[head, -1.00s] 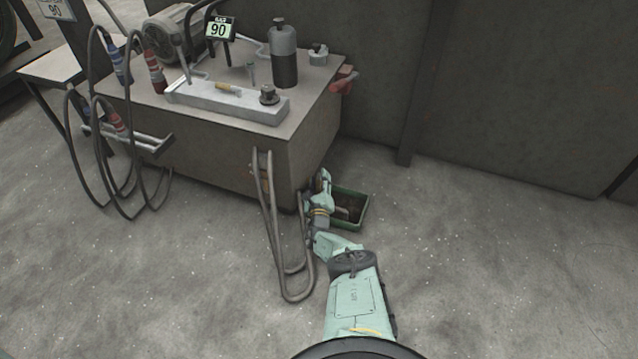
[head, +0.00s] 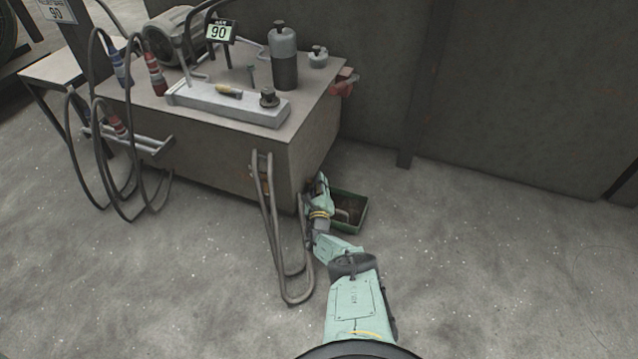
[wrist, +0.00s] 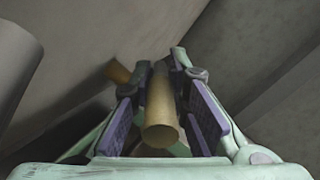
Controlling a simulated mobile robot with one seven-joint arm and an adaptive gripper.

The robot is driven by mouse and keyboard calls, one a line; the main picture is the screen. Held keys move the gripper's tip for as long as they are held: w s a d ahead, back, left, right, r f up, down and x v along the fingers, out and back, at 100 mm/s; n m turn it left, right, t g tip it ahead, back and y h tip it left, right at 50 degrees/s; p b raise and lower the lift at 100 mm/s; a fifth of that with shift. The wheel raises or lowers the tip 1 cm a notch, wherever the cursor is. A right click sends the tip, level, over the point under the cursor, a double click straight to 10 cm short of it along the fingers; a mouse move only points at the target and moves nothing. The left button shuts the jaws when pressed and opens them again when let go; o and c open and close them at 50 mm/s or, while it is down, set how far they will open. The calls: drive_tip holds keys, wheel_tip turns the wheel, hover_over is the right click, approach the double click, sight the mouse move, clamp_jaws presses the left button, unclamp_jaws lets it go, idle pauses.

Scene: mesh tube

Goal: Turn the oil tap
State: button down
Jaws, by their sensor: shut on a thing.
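The oil tap shows in the wrist view as a brass, tube-like piece (wrist: 162,125) between my two purple-padded fingers. A shorter brass part (wrist: 119,72) shows behind it to the left. My gripper (wrist: 163,108) is shut on the brass piece, whose round end points toward the wrist camera. In the head view my gripper (head: 319,184) is low at the right front corner of the grey tank (head: 215,155). There my own wrist hides the tap.
A green tray (head: 362,213) stands on the floor just right of my wrist. A looped grey hose (head: 273,240) hangs on the tank's front, close to my arm's left. A red part (head: 343,84) juts from the tank's right side. Floor at right is clear.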

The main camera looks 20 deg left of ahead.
idle(0.3)
drive_tip(key=shift+a+m+h, duration=0.1)
drive_tip(key=shift+m+h, duration=0.2)
drive_tip(key=shift+h, duration=0.1)
drive_tip(key=shift+m+t+h, duration=0.3)
drive_tip(key=shift+m+h, duration=0.2)
drive_tip(key=shift+h, duration=0.1)
drive_tip(key=c, duration=1.5)
unclamp_jaws()
drive_tip(key=shift+c, duration=0.2)
drive_tip(key=shift+s, duration=0.1)
